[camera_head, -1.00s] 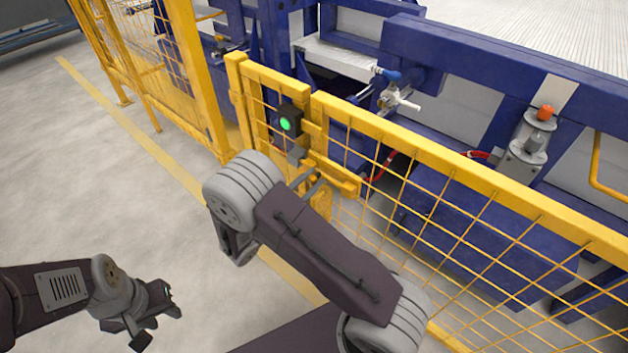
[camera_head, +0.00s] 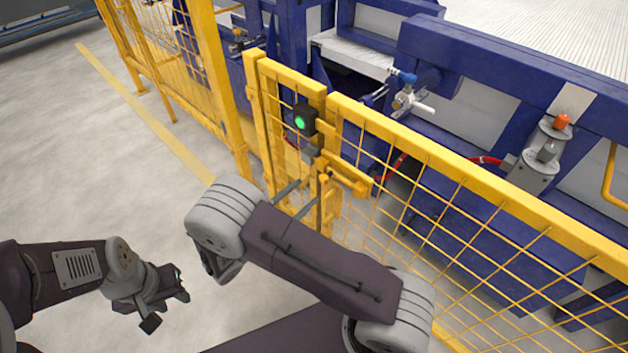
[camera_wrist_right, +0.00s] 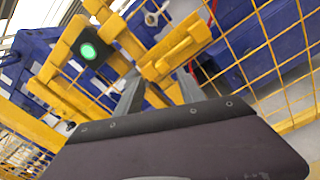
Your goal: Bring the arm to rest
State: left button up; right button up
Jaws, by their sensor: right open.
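My right gripper (camera_head: 311,184) is open and empty. Its two grey fingers point at the yellow latch (camera_head: 347,179) on the fence gate; whether they touch it I cannot tell. In the right wrist view, the spread fingers (camera_wrist_right: 156,80) stand in front of the yellow latch (camera_wrist_right: 178,48). My right arm's dark link hides part of the lower fence. My left gripper (camera_head: 168,304) hangs at the lower left over bare floor, its fingers apart and empty, away from the fence.
A yellow mesh fence (camera_head: 470,190) runs across the right, with a black box and lit green button (camera_head: 301,122) by the gate. Blue machinery (camera_head: 490,70) stands behind it. The grey floor (camera_head: 90,170) at left is clear, with a yellow line.

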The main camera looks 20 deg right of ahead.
jog(key=shift+s+a, duration=0.25)
jog(key=shift+a, duration=0.3)
jog(key=s+d+f+m+g+y, duration=0.2)
jog(key=s+d+m+g+y, duration=0.1)
jog(key=s+m+g+y, duration=0.3)
jog(key=s+d+f+m+g+y, duration=0.3)
jog(key=s+m+g+y, duration=0.15)
jog(key=s, duration=0.35)
jog(key=w+a+r+m+t+y, duration=0.2)
jog(key=a+m+t+y, duration=0.2)
jog(key=m+y, duration=0.3)
notch_tip(320, 180, up, 30)
jog(key=p, duration=2.9)
jog(key=shift+w+f+h+p, duration=0.15)
jog(key=shift+h+p, duration=0.25)
jog(key=shift+h, duration=0.05)
